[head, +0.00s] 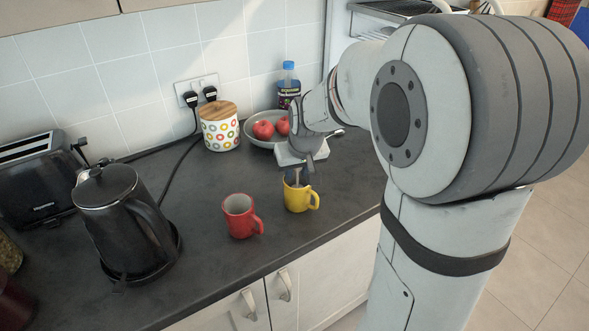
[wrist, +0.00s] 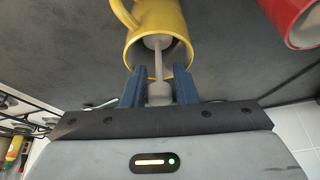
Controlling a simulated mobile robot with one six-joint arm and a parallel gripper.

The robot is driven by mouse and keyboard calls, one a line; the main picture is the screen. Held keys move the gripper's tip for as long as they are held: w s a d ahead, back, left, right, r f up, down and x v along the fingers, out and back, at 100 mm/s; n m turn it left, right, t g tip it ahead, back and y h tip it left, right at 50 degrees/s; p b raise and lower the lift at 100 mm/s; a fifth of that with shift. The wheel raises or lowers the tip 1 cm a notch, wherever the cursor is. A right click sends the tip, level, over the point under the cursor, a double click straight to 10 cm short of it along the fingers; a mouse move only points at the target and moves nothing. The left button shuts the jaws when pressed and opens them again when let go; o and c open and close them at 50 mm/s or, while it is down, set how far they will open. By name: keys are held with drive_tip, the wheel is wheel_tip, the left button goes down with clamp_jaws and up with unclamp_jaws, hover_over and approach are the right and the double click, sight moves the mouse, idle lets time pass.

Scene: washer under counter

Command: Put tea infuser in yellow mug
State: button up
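The yellow mug (head: 297,198) stands upright on the dark counter, with its handle to the right in the head view. In the wrist view the mug (wrist: 160,18) is at top centre with its opening toward me. The grey tea infuser (wrist: 158,70) points into the mug; its far end is inside the opening. Its near end is between the blue fingers of my gripper (wrist: 160,85), which appear closed on it from both sides. In the head view my gripper (head: 296,178) is directly above the mug, and the infuser is mostly hidden there.
A red mug (head: 241,216) stands left of the yellow mug. A kettle (head: 122,222) and toaster (head: 38,178) are farther left. Behind are a patterned jar (head: 219,128), a bowl (head: 259,143) of red fruit and a bottle (head: 288,84). The counter between the kettle and red mug is clear.

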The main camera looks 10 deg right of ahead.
drive_tip(key=shift+r, duration=0.65)
drive_tip(key=v, duration=1.1)
drive_tip(key=s+f+g, duration=0.1)
drive_tip(key=s+f, duration=0.3)
drive_tip(key=s, duration=0.4)
drive_tip(key=s+f+g, duration=0.1)
drive_tip(key=s+f, duration=0.4)
drive_tip(key=s, duration=0.4)
drive_tip(key=shift+s+a+m, duration=0.3)
drive_tip(key=shift+a, duration=0.1)
